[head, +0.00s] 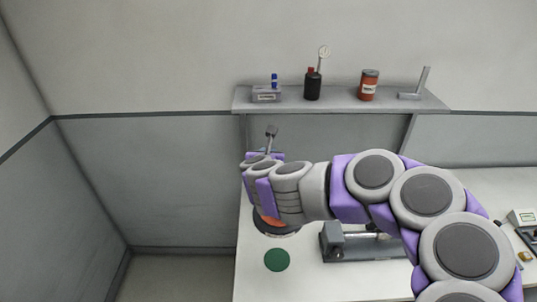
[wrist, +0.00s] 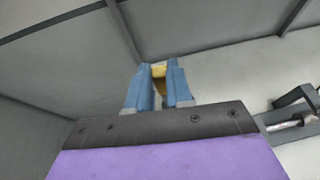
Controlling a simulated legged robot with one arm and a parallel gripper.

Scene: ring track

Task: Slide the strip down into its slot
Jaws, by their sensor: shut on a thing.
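My gripper (wrist: 159,72) has two blue fingers, shut on a small yellowish piece (wrist: 159,71), which I take to be the strip. Only a short part of it shows between the fingertips in the wrist view. In the head view my wrist hides the fingers and the piece, above the left end of the table. No slot can be made out for certain. A grey metal fixture (head: 335,242) stands on the table to the right of my wrist, partly behind my arm. Part of a similar fixture (wrist: 298,121) shows at the right of the wrist view.
The white table (head: 257,287) bears a green disc (head: 277,260) and an orange round thing (head: 267,222) partly behind my wrist. The shelf (head: 340,106) holds a grey box (head: 266,95), a black bottle (head: 312,88) and an orange can (head: 369,86). Floor is clear at left.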

